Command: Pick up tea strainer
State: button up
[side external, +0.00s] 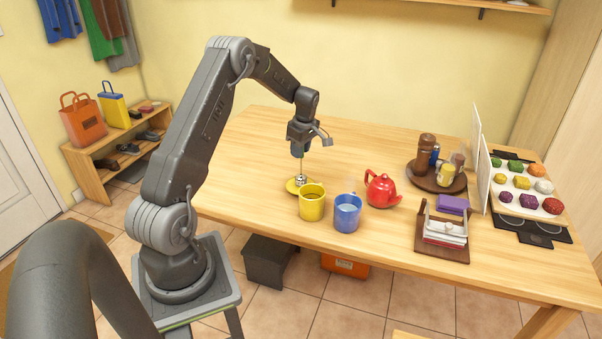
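A small metal tea strainer (300,180) with a thin upright stem stands at a small yellow dish (291,187) on the table, behind the yellow mug (312,203). My gripper (298,154) points down directly above the strainer. The top of the stem meets or nearly meets the fingertips. The gripper is too small in view to tell whether its fingers are shut on the stem or apart. Whether the strainer's bottom rests on the dish or hangs just above it is also unclear.
A blue mug (347,213) and a red teapot (381,190) stand right of the yellow mug. Farther right are a round brown tray (411,177) with jars and a wooden napkin holder (428,246). The table (250,140) is clear at the back left.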

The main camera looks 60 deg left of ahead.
jog(key=c, duration=0.5)
grip_shut()
jog(key=shift+r, duration=0.15)
